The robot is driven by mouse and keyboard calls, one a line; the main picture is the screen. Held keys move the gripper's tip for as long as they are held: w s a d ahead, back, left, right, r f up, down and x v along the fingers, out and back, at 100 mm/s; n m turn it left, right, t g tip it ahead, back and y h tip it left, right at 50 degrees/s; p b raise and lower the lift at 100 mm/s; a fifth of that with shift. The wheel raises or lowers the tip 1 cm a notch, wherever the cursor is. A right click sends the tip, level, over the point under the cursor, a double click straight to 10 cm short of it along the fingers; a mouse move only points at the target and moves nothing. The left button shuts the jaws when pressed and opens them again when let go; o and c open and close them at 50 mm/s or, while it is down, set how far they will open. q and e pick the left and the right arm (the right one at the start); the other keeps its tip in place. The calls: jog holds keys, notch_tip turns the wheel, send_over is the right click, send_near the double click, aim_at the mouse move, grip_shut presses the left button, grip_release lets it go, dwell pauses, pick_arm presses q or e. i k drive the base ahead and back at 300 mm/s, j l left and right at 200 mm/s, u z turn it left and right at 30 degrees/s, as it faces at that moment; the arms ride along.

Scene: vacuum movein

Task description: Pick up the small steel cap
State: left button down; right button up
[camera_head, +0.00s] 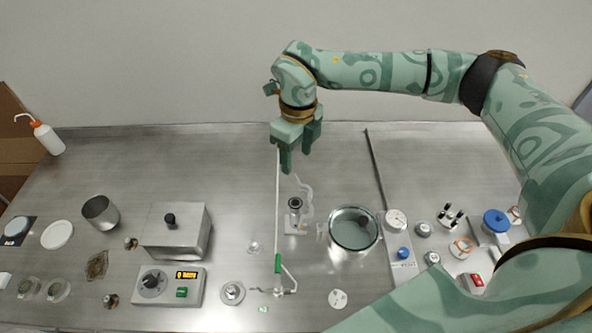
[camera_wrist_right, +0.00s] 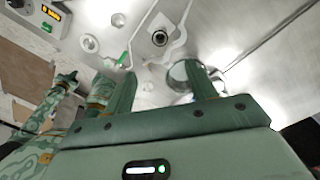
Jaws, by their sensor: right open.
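My right gripper (camera_head: 299,160) is open and empty, pointing down, high over the back middle of the bench. Its two fingers also show apart in the right wrist view (camera_wrist_right: 162,90). Several small steel pieces could be the steel cap, and I cannot tell which. One round piece (camera_head: 232,292) lies front middle, right of the controller. Two small round pieces (camera_head: 423,229) (camera_head: 433,258) sit at the right, and the gripper is well away from all of these. What looks like my left gripper (camera_wrist_right: 67,80) shows at the left of the right wrist view, its jaws unclear.
A thin rod with green fittings (camera_head: 278,262) stands below the gripper. Near it are a black-topped fitting (camera_head: 295,203) and a round glass-topped vessel (camera_head: 354,246). A steel box (camera_head: 175,238) and a controller (camera_head: 168,286) stand left.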

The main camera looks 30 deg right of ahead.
aim_at(232, 292)
jog(key=k, duration=1.5)
